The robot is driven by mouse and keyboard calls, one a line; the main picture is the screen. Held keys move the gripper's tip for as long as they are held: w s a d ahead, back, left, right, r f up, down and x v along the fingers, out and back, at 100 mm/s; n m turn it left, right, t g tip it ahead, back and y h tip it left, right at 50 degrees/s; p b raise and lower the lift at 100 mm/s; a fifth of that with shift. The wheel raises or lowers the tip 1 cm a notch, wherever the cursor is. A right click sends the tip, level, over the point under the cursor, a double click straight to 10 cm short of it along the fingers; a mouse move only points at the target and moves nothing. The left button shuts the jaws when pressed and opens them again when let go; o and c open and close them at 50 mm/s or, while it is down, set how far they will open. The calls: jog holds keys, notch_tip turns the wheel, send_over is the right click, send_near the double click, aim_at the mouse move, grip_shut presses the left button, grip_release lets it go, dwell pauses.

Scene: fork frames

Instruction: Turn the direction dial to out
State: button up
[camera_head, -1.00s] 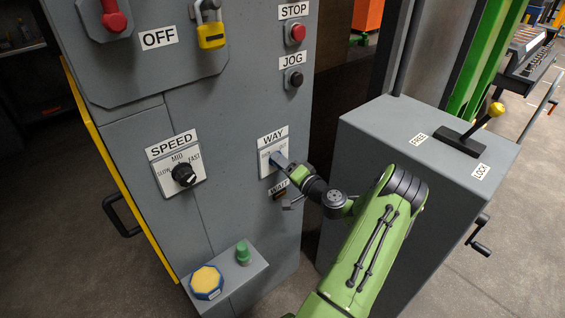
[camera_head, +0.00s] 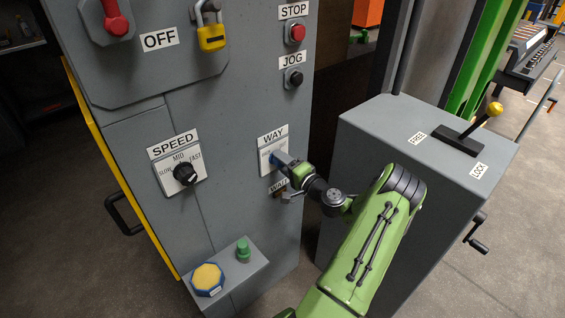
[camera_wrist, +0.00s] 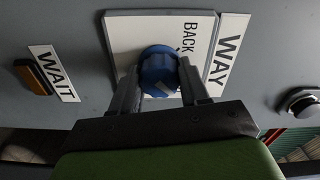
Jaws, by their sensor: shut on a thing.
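The direction dial (camera_wrist: 158,68) is a round blue knob on a white plate (camera_wrist: 125,35) under the WAY label (camera_head: 273,135). In the wrist view the plate shows the word BACK; no OUT mark is readable, and part of the plate is hidden behind the dial and fingers. A short pale line shows on the knob's lower right. My gripper (camera_wrist: 160,82) has a finger on each side of the knob and is shut on it. In the head view my gripper (camera_head: 281,160) reaches the plate and covers most of the dial.
The WAIT label and an amber lamp (camera_wrist: 33,77) sit close to the dial. The SPEED dial (camera_head: 185,173) is to the left, the JOG button (camera_head: 294,79) above. A grey box with a yellow-knobbed lever (camera_head: 494,110) stands to the right of my arm.

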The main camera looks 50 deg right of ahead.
jog(key=o, duration=1)
jog(key=shift+o, duration=0.2)
jog(key=v, duration=1.6)
jog(key=shift+p, duration=0.4)
jog(key=shift+w, duration=0.1)
